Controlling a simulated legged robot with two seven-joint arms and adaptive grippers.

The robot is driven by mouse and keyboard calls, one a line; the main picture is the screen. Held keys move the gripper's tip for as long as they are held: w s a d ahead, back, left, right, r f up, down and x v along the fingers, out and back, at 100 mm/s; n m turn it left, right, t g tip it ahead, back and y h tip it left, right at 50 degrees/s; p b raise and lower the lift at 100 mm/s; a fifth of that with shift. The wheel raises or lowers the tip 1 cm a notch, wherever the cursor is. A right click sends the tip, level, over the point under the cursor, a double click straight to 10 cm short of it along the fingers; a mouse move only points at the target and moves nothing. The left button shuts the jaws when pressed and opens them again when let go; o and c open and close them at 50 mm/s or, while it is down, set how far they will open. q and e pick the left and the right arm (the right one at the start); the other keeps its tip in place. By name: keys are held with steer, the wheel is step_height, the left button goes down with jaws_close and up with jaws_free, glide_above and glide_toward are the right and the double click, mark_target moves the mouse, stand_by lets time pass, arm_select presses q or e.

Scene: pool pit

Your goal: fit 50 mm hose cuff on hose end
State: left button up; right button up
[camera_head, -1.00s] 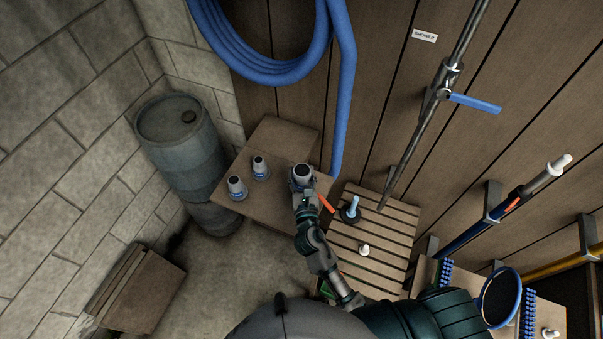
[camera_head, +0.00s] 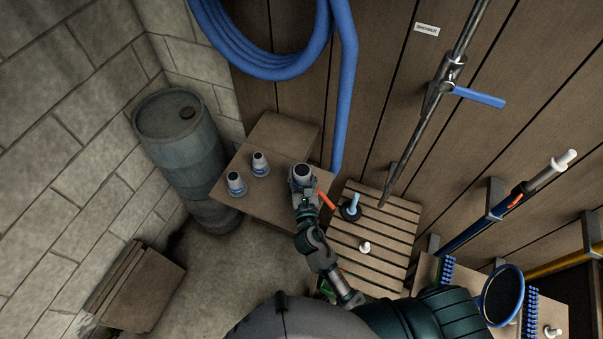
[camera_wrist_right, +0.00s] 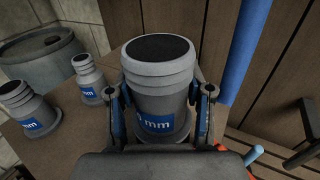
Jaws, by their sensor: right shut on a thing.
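My right gripper (camera_head: 303,187) is shut on a grey hose cuff (camera_head: 303,172). In the right wrist view the gripper (camera_wrist_right: 164,112) has a finger on each side of this cuff (camera_wrist_right: 160,80), which stands upright with its dark opening up. Its blue label shows "mm"; the number is hidden. I cannot tell whether it touches the board below. Two other grey cuffs with blue labels, one at left (camera_head: 236,183) and a smaller one (camera_head: 260,163), stand on the board. The blue hose (camera_head: 345,85) hangs down right of my gripper, its lower end near the board's edge. My left gripper is out of view.
The brown board (camera_head: 265,205) sits beside a grey-blue drum (camera_head: 182,140). A slatted wooden bench (camera_head: 372,264) with a blue-handled plunger-like thing (camera_head: 352,207) and a white fitting (camera_head: 365,247) is at right. A metal pipe with a blue lever (camera_head: 478,97) runs down the wall.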

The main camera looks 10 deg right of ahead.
steer(key=shift+f, duration=0.1)
stand_by(0.3)
steer(key=shift+f+b, duration=0.35)
steer(key=shift+f, duration=0.25)
steer(key=shift+f, duration=0.35)
stand_by(0.5)
steer(key=o, duration=1.6)
steer(key=shift+o, duration=0.2)
steer(key=shift+s+a, duration=0.15)
steer(key=shift+s, duration=1.2)
steer(key=shift+s+a, duration=0.15)
steer(key=shift+s, duration=1.2)
steer(key=shift+s+a+b, duration=0.15)
steer(key=shift+s+a, duration=0.05)
steer(key=shift+s, duration=1.2)
steer(key=shift+s+a+b, duration=0.15)
steer(key=shift+s, duration=1.25)
